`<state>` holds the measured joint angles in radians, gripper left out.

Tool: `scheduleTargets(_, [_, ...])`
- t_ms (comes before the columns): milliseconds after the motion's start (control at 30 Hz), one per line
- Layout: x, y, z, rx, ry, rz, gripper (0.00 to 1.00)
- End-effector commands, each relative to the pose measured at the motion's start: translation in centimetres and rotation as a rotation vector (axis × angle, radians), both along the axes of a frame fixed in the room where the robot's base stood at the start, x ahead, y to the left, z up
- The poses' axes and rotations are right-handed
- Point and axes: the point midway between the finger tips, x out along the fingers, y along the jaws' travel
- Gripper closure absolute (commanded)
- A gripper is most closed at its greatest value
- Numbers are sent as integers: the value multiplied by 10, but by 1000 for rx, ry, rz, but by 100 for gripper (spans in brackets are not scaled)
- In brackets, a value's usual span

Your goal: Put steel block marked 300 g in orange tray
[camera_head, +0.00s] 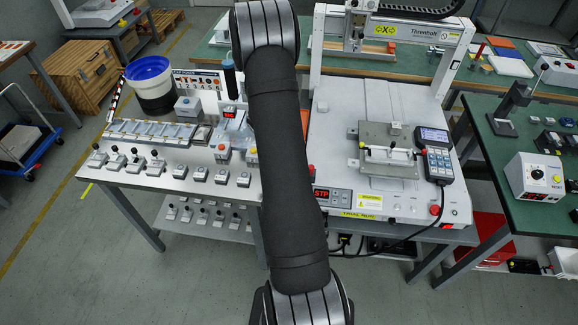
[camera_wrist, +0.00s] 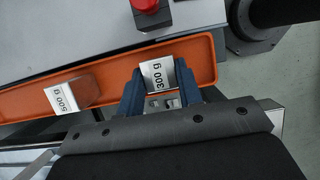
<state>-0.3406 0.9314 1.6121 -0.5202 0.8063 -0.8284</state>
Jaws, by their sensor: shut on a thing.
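The steel block marked 300 g (camera_wrist: 157,74) shows in the wrist view, its label facing the camera. My gripper (camera_wrist: 160,82) is shut on it, with one blue finger on each side. The block is over the right part of the orange tray (camera_wrist: 113,76). I cannot tell whether it touches the tray floor.
A block marked 500 g (camera_wrist: 70,94) sits in the tray to the left. A red button (camera_wrist: 146,5) stands beyond the tray's far wall. In the head view, a gantry machine (camera_head: 385,100) stands right of my arm and a bench with several small switch boxes (camera_head: 158,165) stands left.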

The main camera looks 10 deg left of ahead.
Motion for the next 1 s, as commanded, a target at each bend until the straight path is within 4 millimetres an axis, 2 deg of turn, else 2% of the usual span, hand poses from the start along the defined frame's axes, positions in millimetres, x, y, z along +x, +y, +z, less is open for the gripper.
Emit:
scheduleTargets(333, [0,0,-3,-1,0,0,99])
scheduleTargets(367, [0,0,-4,-1,0,0,66])
scheduleTargets(467, [0,0,-3,-1,0,0,46])
scheduleTargets(800, [0,0,-1,0,-1,-1,46])
scheduleTargets(1000, [1,11,25,1,-6,1,46])
